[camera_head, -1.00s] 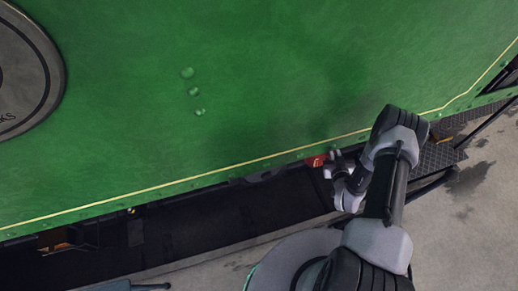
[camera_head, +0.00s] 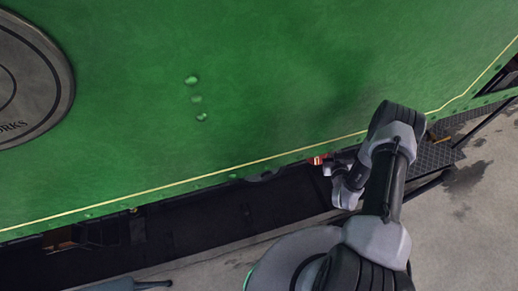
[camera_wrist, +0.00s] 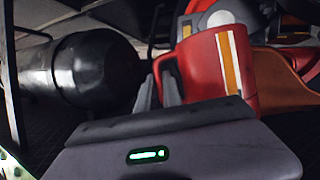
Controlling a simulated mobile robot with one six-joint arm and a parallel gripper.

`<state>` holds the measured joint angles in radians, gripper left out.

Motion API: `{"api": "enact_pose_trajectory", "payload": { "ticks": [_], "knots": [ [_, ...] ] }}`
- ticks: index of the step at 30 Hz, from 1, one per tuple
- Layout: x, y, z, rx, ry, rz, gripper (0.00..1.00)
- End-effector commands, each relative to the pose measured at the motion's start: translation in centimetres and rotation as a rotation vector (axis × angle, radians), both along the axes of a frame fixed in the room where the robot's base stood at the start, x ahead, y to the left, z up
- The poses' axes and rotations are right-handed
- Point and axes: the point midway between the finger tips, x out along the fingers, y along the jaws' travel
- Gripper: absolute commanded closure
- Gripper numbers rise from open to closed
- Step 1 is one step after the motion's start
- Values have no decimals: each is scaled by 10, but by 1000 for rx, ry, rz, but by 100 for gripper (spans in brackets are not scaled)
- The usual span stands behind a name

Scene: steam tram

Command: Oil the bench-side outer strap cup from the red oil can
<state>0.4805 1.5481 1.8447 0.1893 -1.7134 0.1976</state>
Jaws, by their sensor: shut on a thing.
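The red oil can (camera_wrist: 208,82), with a white and orange stripe, fills the middle of the wrist view, its handle side toward my fingers. My gripper (camera_wrist: 157,88) is shut on the can by that handle. In the head view a small part of the red can (camera_head: 318,160) shows just under the green side panel's lower edge, beside my gripper (camera_head: 327,167). The can leans slightly in the wrist picture. Its spout is not clear to me. I cannot pick out the bench-side outer strap cup in either view.
A dark cylinder (camera_wrist: 85,70) lies left of the can in the wrist view. Red and orange machinery (camera_wrist: 285,72) is close behind and to the right. The green tram side (camera_head: 280,80) hangs above my gripper. A grated step (camera_head: 435,155) is at right.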

Motion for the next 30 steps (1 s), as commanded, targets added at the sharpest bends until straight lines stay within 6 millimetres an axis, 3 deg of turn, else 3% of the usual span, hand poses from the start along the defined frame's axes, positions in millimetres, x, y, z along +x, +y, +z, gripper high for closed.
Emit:
{"api": "enact_pose_trajectory", "payload": {
  "ticks": [17,30],
  "knots": [
    [1,0,0,0,-2,0,100],
    [1,0,-15,49,-4,1,100]
  ]
}}
